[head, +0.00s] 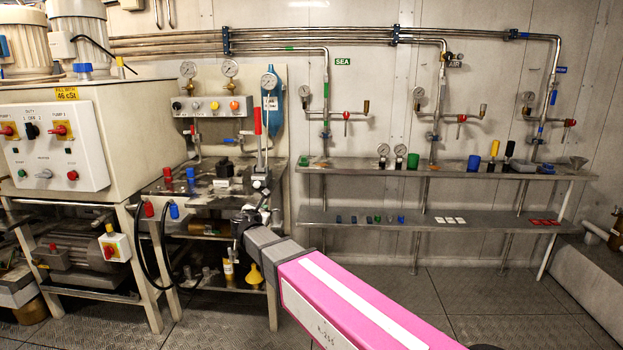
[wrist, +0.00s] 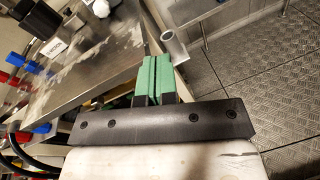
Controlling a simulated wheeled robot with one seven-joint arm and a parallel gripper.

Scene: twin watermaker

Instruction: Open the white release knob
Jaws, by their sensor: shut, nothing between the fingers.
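My gripper (wrist: 156,62) has green fingers pressed together, shut and empty, in the wrist view. It is beside the edge of the steel bench (wrist: 115,62). A pale grey cylinder with a round end (wrist: 176,50) is just beyond the fingertips to the right, seemingly apart from them; I cannot tell whether it is the release knob. In the head view my arm reaches to the bench's front right, below the hand pump with its upright lever (head: 265,130). A small whitish part (head: 258,178) shows at the pump's foot, too small to identify. My fingertips cannot be made out there.
Red and blue caps (head: 167,175) and black hoses (head: 142,250) are at the bench's left. Gauges and valve knobs (head: 214,105) are on the panel above. Clear floor (wrist: 245,85) lies right of the bench.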

